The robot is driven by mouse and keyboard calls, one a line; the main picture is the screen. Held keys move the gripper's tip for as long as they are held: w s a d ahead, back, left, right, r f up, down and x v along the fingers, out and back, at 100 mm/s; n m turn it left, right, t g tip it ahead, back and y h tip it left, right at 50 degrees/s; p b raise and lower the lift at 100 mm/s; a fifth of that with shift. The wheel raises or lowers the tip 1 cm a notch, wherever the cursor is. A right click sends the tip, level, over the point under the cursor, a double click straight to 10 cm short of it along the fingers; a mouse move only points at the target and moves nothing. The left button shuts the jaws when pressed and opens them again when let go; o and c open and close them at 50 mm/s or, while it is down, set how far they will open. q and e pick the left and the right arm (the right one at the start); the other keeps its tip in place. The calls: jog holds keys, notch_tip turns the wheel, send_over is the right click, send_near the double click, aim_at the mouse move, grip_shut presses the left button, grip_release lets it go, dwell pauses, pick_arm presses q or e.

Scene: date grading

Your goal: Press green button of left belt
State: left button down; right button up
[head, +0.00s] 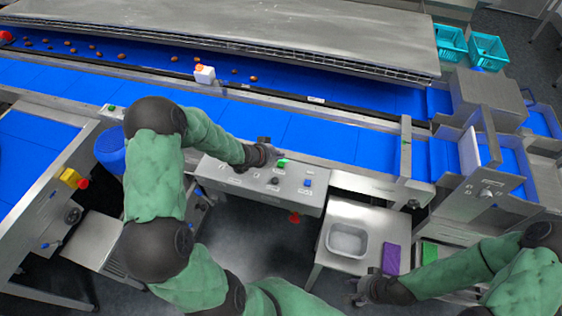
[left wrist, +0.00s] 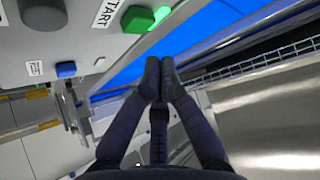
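The control panel (head: 240,186) stands below the long blue belt. Its green button (head: 283,163) is just beside my left gripper (head: 277,153). In the left wrist view, the green button (left wrist: 137,19) sits by a START label, with a bright green patch at its side. My left gripper's fingers (left wrist: 160,66) are shut together with nothing between them, and appear apart from the button. A blue button (left wrist: 66,69) and a dark round knob (left wrist: 43,14) are on the same panel. My right gripper (head: 358,290) is low by the small table, its fingers too small to judge.
Another small green button (head: 112,107) is at the left end of the belt frame. A yellow box with a red button (head: 74,179) is at the left. A white tray (head: 347,240) and purple pad (head: 391,259) lie on the small table. Dates (head: 122,56) lie on the back belt.

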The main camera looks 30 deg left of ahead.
aim_at(278, 165)
pick_arm(q)
jog(key=shift+r+p, duration=1.4)
jog(key=shift+r, duration=0.35)
jog(key=shift+f, duration=0.1)
